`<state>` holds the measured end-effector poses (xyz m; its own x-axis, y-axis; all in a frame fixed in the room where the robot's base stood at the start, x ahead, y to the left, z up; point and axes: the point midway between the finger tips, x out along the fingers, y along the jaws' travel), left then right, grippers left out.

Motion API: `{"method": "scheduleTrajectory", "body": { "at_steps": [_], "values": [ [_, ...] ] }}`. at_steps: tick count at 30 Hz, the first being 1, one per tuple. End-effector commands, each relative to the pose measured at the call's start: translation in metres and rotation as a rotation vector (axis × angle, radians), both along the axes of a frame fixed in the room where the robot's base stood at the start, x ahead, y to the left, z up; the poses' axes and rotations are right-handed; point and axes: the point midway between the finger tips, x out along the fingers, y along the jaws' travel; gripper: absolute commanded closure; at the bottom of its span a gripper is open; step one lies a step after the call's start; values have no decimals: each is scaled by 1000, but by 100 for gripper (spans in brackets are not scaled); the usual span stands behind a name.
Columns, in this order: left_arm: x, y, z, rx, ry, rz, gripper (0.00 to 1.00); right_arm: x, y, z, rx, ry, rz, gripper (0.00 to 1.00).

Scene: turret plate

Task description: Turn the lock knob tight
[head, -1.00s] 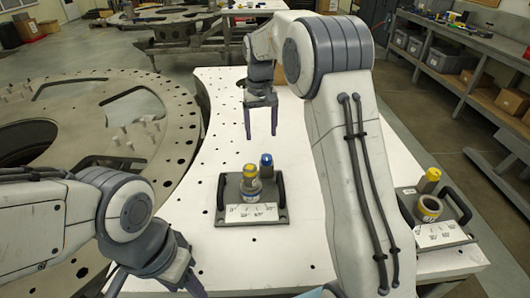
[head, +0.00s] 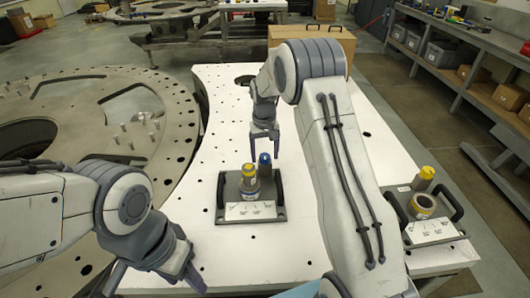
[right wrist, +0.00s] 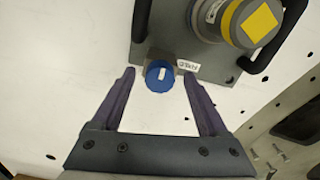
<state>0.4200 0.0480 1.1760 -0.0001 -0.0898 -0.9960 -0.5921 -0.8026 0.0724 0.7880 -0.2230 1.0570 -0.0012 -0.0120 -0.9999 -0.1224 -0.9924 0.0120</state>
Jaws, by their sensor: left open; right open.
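Which part is the lock knob is not marked; the blue knob stands beside the cylinder. My right gripper (head: 265,156) is open at the blue knob. In the right wrist view, the blue knob (right wrist: 159,75) with its white mark lies between and slightly beyond the open fingertips (right wrist: 161,75), with no visible contact. My left gripper (head: 155,284) is open and empty at the lower left.
Black handles flank the near fixture plate. A large round metal plate (head: 170,130) lies left of the table. The table's front middle is clear.

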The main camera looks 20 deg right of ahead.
Motion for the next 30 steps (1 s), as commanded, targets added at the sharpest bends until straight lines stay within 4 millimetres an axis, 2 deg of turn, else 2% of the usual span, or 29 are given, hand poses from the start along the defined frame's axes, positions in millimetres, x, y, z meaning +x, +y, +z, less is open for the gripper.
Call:
{"method": "scheduleTrajectory", "body": {
  "at_steps": [4,5,9,11,20,30],
  "values": [
    [0,0,0,0,0,0,45,0,0,0,0,0,0,23],
    [0,0,0,0,0,0,45,0,0,0,0,0,0,27],
    [0,0,0,0,0,0,45,0,0,0,0,0,0,81],
    [0,0,0,0,0,0,45,0,0,0,0,0,0,100],
    [0,0,0,0,0,0,45,0,0,0,0,0,-28,100],
    [0,0,0,0,0,0,45,1,0,1,0,-1,-234,100]
  ]
}}
